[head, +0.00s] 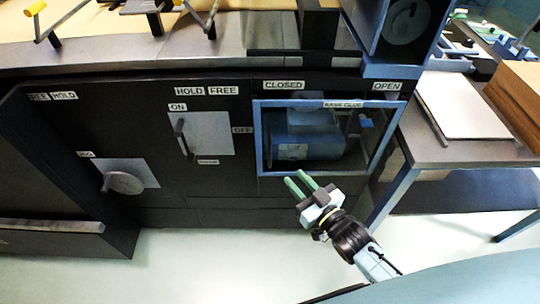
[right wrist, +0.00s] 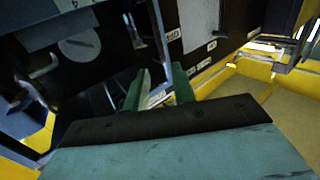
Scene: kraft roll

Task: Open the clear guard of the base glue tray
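The clear guard (head: 262,140) is a blue-framed pane in the dark machine front. It bears a BASE GLUE label and sits below a CLOSED label at its left and an OPEN label at its right. A blue drum-shaped part (head: 300,146) shows behind the pane. A small blue piece (head: 366,123) is at the pane's right side. My right gripper (head: 297,183) is just below the guard's lower edge in the picture, with green fingers apart and nothing between them. Its fingers also show apart in the right wrist view (right wrist: 157,80). My left gripper is not in view.
Left of the guard are a lever (head: 182,138) on a plate marked ON and OFF, and a round knob (head: 124,183). A table (head: 450,150) with a pale board (head: 462,104) stands at the right. The floor (head: 220,262) below the machine front is clear.

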